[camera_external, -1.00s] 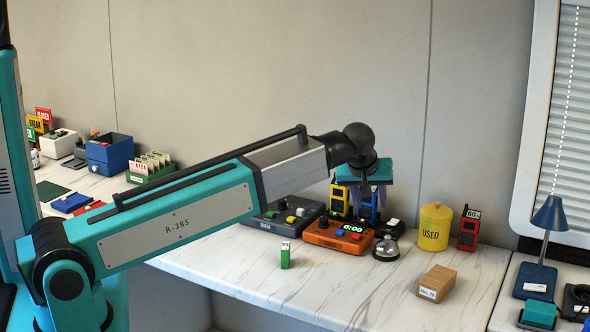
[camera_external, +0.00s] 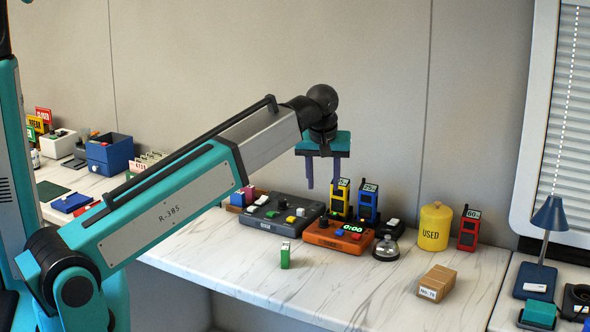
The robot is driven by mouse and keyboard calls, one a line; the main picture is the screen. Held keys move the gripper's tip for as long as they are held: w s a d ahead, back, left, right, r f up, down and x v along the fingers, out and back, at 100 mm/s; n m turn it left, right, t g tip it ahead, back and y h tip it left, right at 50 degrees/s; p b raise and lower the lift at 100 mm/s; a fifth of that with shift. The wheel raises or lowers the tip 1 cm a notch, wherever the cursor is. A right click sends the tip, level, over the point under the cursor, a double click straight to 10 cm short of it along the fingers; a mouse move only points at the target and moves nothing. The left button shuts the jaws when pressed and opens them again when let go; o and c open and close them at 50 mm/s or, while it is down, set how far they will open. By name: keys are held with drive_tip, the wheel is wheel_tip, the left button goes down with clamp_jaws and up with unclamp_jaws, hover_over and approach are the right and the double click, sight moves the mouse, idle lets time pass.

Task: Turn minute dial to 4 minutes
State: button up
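The orange timer box (camera_external: 324,238) stands on the marble counter. Its display (camera_external: 354,228) reads 0:00 in green. A dark knob (camera_external: 323,220) sits at the left of its top, and small red and blue buttons are near the display. I take this knob for the minute dial; its setting is too small to read. My gripper (camera_external: 323,186) points down above the timer and the back of the counter, with its two purple fingers spread apart and nothing between them. The fingers are clear of the knob.
A grey panel (camera_external: 265,226) with coloured buttons stands left of the timer. A bell (camera_external: 386,248) and yellow USED canister (camera_external: 435,227) are on the right. A small green box (camera_external: 285,256) stands in front; the front counter is mostly clear.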

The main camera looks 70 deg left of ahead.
sight(324, 218)
drive_tip(key=shift+p+x, duration=0.6)
drive_tip(key=shift+x, duration=6.15)
drive_tip(key=shift+w, duration=0.1)
clamp_jaws()
